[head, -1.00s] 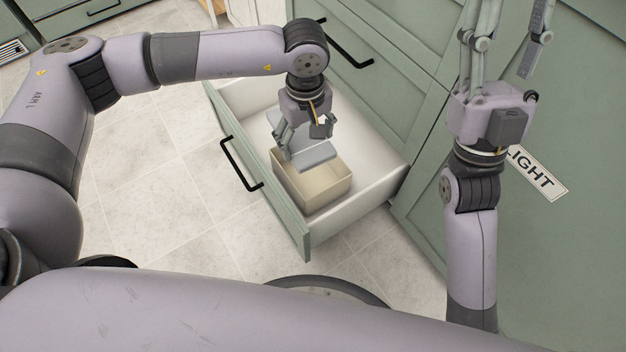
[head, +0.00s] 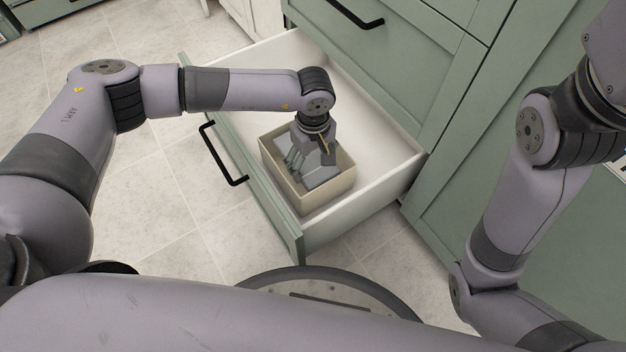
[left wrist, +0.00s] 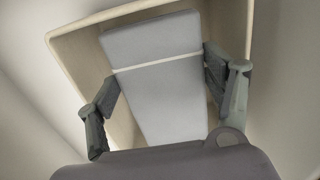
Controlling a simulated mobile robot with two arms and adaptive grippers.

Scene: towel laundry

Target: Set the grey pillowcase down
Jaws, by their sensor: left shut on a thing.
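The grey pillowcase (head: 322,178) is a folded flat bundle inside a beige box (head: 304,202) in the open drawer. In the left wrist view the pillowcase (left wrist: 165,85) has a pale band across it and lies between the two fingers. My left gripper (head: 308,165) reaches down into the box and is shut on the pillowcase; it also shows in the left wrist view (left wrist: 165,105). The gripper hides part of the pillowcase, and whether the pillowcase touches the box floor cannot be told. My right gripper is out of view; only its arm shows at the right.
The white-sided drawer (head: 375,190) is pulled out, with free room beside the box. Its green front has a black handle (head: 222,155). Green cabinet doors (head: 480,150) stand to the right. Pale tiled floor (head: 160,210) is clear at the left.

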